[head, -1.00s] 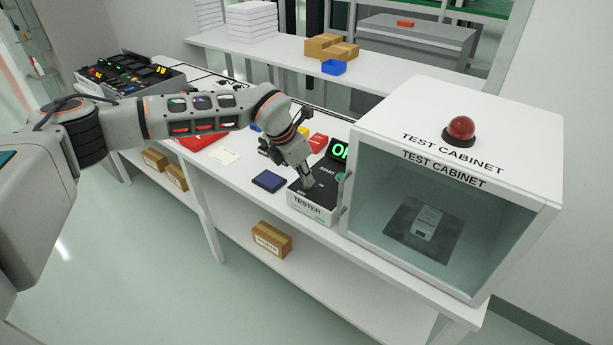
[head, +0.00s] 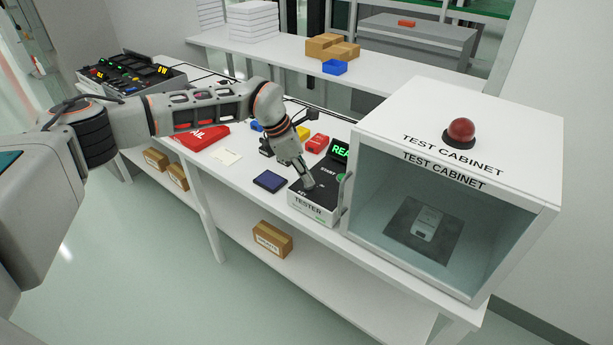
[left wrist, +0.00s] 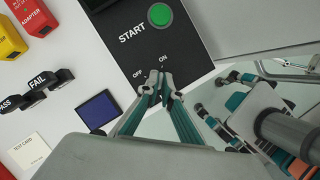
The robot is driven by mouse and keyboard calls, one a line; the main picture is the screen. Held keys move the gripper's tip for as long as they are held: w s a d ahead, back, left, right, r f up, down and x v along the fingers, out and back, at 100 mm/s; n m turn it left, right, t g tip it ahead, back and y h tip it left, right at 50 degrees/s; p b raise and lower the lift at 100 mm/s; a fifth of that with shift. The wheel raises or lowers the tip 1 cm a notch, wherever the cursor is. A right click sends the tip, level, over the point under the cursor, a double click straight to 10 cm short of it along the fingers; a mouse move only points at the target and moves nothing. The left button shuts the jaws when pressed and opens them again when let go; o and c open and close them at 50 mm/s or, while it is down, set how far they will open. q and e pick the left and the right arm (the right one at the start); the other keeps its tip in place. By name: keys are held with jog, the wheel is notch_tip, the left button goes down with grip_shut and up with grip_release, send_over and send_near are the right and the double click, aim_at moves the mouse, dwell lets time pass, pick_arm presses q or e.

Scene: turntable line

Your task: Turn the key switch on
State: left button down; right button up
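The tester (head: 308,205) is a white box with a black top on the bench, left of the test cabinet. Its display (head: 340,150) shows green letters starting "REA". In the left wrist view, the black panel (left wrist: 185,45) carries a green START button (left wrist: 160,15) and OFF and ON labels. My left gripper (head: 308,187) reaches down onto the tester top; in the left wrist view its fingertips (left wrist: 160,88) are close together just below the OFF and ON labels, at the key switch. The key is almost wholly hidden between the fingers.
The test cabinet (head: 440,125) with a red dome lamp stands close right of the tester. A dark blue pad (head: 269,181), a white card (head: 226,157) and a red FAIL bin (head: 203,137) lie to the left. PASS and FAIL stamps (left wrist: 40,85) stand nearby.

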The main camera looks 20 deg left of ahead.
pick_arm(q)
jog(key=shift+r, duration=0.1)
jog(key=c, duration=2.2)
grip_release()
jog(key=shift+c, duration=0.2)
jog(key=shift+a+r, duration=0.1)
jog(key=shift+r, duration=0.1)
jog(key=v, duration=1.1)
jog(key=shift+r, duration=0.25)
